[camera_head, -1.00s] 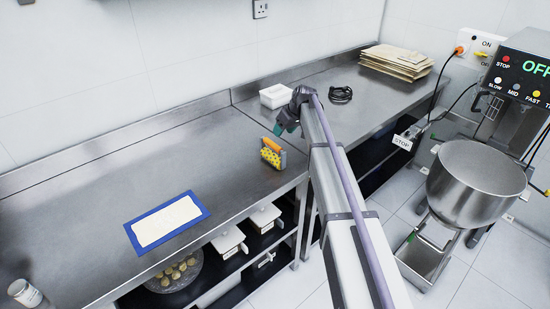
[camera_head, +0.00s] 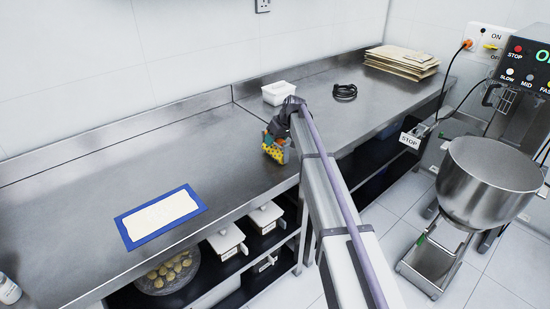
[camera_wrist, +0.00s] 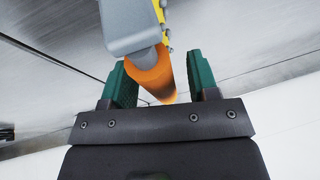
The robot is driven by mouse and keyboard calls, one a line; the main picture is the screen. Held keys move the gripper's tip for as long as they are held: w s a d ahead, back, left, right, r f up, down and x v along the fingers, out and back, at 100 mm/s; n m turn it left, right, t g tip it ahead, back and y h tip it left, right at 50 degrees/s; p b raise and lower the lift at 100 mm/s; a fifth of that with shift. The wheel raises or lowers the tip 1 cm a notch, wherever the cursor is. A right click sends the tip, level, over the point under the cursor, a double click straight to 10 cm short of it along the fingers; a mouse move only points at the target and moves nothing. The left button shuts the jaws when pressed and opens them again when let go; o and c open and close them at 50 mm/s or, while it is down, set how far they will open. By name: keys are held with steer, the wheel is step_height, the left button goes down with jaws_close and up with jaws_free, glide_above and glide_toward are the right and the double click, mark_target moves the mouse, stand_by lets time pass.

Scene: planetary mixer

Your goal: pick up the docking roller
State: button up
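The docking roller has a yellow studded drum (camera_head: 273,153), an orange handle (camera_wrist: 152,76) and a grey bracket (camera_wrist: 131,25). It is on the steel counter (camera_head: 215,155), near its front edge. My gripper (camera_head: 271,139) is right at the roller in the head view and hides part of it. In the wrist view, my gripper's two green fingers (camera_wrist: 162,80) stand apart with the orange handle between them. A gap shows between the handle and the right finger. Contact at the left finger is unclear. The gripper is open.
A blue-edged mat (camera_head: 128,237) with a pale sheet lies left on the counter. A white tub (camera_head: 277,94), a black cable coil (camera_head: 345,92) and stacked brown sheets (camera_head: 402,58) are behind. The mixer bowl (camera_head: 487,180) stands right. The counter between mat and roller is clear.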

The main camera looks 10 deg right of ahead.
jaws_close()
stand_by(0.4)
step_height(320, 180, up, 10)
steer(key=p, duration=1)
steer(key=shift+r, duration=0.2)
steer(key=shift+f, duration=0.1)
steer(key=shift+f, duration=0.1)
steer(key=c, duration=0.5)
jaws_free()
steer(key=c, duration=0.3)
steer(key=shift+a, duration=0.1)
